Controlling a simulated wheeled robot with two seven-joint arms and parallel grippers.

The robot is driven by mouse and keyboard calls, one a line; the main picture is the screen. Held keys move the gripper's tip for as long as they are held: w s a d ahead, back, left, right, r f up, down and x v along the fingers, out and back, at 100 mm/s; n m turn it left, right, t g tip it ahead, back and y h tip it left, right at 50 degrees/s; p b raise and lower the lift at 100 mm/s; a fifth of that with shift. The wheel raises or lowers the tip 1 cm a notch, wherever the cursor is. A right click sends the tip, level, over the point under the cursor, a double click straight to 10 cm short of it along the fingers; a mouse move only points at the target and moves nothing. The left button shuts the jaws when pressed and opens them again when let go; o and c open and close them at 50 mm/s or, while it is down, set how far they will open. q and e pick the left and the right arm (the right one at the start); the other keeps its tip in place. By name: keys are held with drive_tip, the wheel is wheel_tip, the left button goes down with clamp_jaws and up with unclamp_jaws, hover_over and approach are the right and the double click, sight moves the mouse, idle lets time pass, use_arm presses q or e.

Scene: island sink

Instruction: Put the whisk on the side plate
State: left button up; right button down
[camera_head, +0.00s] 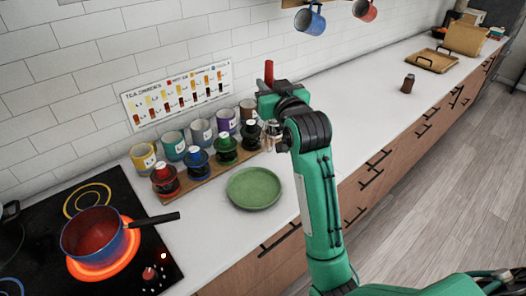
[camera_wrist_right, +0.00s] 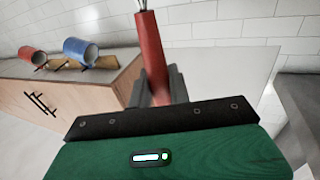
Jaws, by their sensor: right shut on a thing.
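The whisk has a red handle (camera_head: 268,71) that stands up out of my right gripper (camera_head: 272,92) in the head view. In the right wrist view the red handle (camera_wrist_right: 150,52) runs between the two dark fingers (camera_wrist_right: 155,88), and a bit of its wire end shows at the top edge. My right gripper is shut on the handle, raised over the counter. The side plate is a round green plate (camera_head: 254,188) lying flat and empty on the white counter, below and left of the gripper. My left gripper is not in view.
A wooden rack with several colored cups and jars (camera_head: 197,161) stands behind the plate. A blue pan (camera_head: 93,235) sits on a glowing burner at left, its handle pointing toward the plate. The counter between is clear.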

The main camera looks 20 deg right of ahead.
sight(270, 144)
wheel_tip(270, 144, down, 12)
drive_tip(key=shift+r+p, duration=0.1)
drive_tip(key=shift+p, duration=0.7)
wheel_tip(270, 144, down, 4)
drive_tip(key=shift+f+p, duration=0.1)
drive_tip(key=shift+p, duration=0.25)
drive_tip(key=shift+s+f, duration=0.1)
drive_tip(key=shift+f, duration=0.15)
drive_tip(key=shift+f, duration=0.1)
drive_tip(key=c, duration=1.3)
unclamp_jaws()
drive_tip(key=shift+s, duration=0.35)
drive_tip(key=s+b, duration=0.3)
drive_tip(key=s, duration=0.8)
drive_tip(key=shift+d, duration=0.15)
